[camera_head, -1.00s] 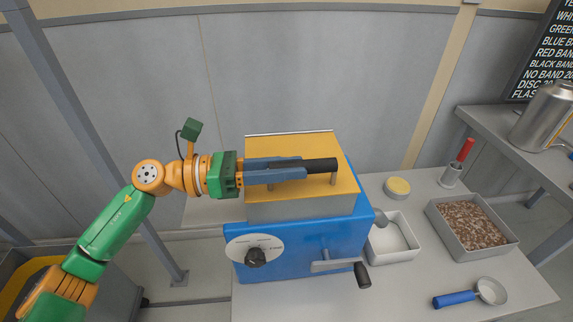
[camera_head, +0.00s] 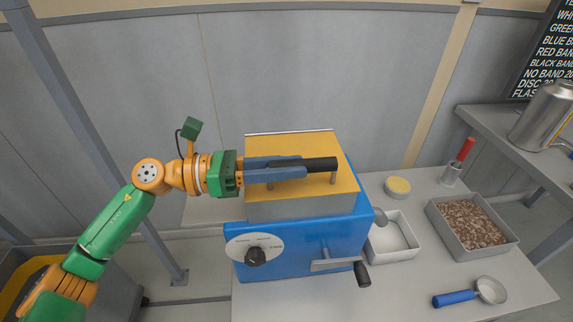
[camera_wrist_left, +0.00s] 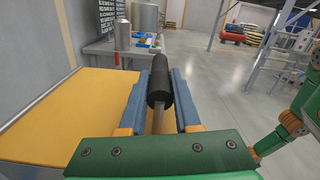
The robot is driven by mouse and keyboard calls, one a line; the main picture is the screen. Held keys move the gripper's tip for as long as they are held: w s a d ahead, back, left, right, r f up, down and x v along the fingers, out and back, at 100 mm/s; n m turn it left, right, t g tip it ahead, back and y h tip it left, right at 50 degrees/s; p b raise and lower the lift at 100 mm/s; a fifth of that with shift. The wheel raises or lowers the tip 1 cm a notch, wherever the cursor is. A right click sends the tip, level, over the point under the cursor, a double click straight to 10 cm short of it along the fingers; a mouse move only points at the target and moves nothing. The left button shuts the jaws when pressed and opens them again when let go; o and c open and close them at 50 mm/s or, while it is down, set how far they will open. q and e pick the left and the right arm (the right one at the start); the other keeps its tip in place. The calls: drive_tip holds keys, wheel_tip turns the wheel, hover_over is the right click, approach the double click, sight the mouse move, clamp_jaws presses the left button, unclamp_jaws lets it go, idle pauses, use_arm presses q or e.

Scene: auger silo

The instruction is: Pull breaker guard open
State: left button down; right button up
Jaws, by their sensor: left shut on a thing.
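The breaker guard (camera_head: 305,199) is a yellow-topped cover with grey sides on top of the blue machine (camera_head: 305,258). It sits level over the machine. A black bar handle (camera_head: 322,164) stands above the guard on short metal posts. My left gripper (camera_head: 303,168) reaches in from the left and is shut on this handle, with one blue-grey finger along each side. In the left wrist view the black grip (camera_wrist_left: 160,82) lies between the two fingers, and the yellow guard top (camera_wrist_left: 60,112) is on the left. My right gripper does not show.
The machine's front has a dial (camera_head: 255,256) and a crank (camera_head: 340,267). On the table to the right are a white tray (camera_head: 402,255), a yellow-lidded tub (camera_head: 397,187), a bin of brown pieces (camera_head: 468,243) and a blue-handled scoop (camera_head: 455,299). A grey wall stands behind.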

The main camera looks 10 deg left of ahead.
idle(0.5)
use_arm(q)
drive_tip(key=shift+w+r+n+p, duration=0.1)
drive_tip(key=shift+r+n+p, duration=0.2)
drive_tip(key=shift+r+p, duration=0.2)
drive_tip(key=w+a+r+n+p, duration=0.1)
drive_tip(key=w+r+n+p, duration=0.4)
drive_tip(key=r, duration=0.2)
drive_tip(key=shift+a+r, duration=0.35)
drive_tip(key=shift+r, duration=0.05)
drive_tip(key=shift+w, duration=0.1)
drive_tip(key=c, duration=0.6)
unclamp_jaws()
drive_tip(key=b+v, duration=0.3)
drive_tip(key=v, duration=0.4)
drive_tip(key=shift+b, duration=0.35)
